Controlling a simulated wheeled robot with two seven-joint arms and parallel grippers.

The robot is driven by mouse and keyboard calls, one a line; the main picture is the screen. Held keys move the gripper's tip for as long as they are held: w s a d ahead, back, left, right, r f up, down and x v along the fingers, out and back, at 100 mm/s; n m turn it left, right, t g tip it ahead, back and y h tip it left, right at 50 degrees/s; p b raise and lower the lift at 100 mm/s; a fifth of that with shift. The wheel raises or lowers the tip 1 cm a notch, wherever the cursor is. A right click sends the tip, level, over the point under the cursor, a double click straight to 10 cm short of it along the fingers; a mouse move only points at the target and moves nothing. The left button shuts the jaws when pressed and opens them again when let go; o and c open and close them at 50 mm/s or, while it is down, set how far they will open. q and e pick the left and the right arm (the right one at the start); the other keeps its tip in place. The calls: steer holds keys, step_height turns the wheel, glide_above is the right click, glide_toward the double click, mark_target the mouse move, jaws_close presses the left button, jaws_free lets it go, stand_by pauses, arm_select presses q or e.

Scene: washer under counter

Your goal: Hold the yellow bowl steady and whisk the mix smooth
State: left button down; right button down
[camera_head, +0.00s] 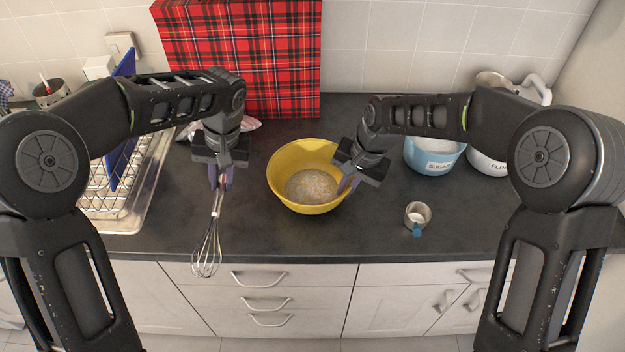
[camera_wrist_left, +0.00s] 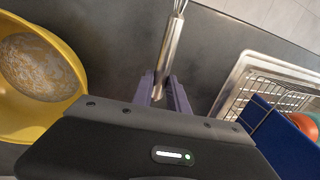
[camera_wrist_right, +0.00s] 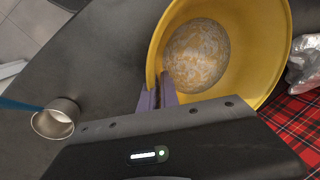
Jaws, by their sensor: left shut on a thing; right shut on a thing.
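The yellow bowl (camera_head: 283,163) stands on the dark counter, and a lumpy pale mix (camera_head: 311,187) lies in its bottom. My right gripper (camera_head: 349,184) is shut on the bowl's right rim; the right wrist view shows its fingers (camera_wrist_right: 157,98) at the wall of the bowl (camera_wrist_right: 262,75). My left gripper (camera_head: 221,180) is shut on the handle of a metal whisk (camera_head: 208,247), left of the bowl and apart from it. The whisk's wires hang down toward the counter's front edge. The whisk handle (camera_wrist_left: 168,55) shows between the fingers in the left wrist view.
A metal measuring cup (camera_head: 418,214) stands right of the bowl. A blue sugar canister (camera_head: 432,157) and a white flour canister (camera_head: 487,163) are behind it. Counter between whisk and bowl is clear.

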arm_select(q)
steer(key=w+a+r+n+t+y, duration=0.1)
steer(key=w+a+r+n+t, duration=0.3)
steer(key=w, duration=0.3)
steer(key=w+a+r+n+t, duration=0.1)
steer(key=w+a+r+n, duration=0.2)
steer(key=w+a+n, duration=0.3)
steer(key=w+d+r+m+t+h, duration=0.1)
steer(key=w+d+r+m+t, duration=0.15)
steer(key=r, duration=0.25)
steer(key=w+d+r+m+t+h, duration=0.1)
steer(key=w+d+r+m+t, duration=0.15)
steer(key=r+t, duration=0.2)
steer(key=s+d+r+m+h, duration=0.3)
steer(key=d+r+h, duration=0.1)
steer(key=d, duration=0.5)
steer(key=s+d+r+m+t+h, duration=0.1)
steer(key=s+d+r+m+h, duration=0.2)
steer(key=d, duration=0.6)
step_height(320, 180, up, 2)
steer(key=h, duration=0.3)
steer(key=shift+h, duration=0.3)
steer(key=shift+f, duration=0.1)
step_height(320, 180, down, 14)
steer(key=shift+f, duration=0.25)
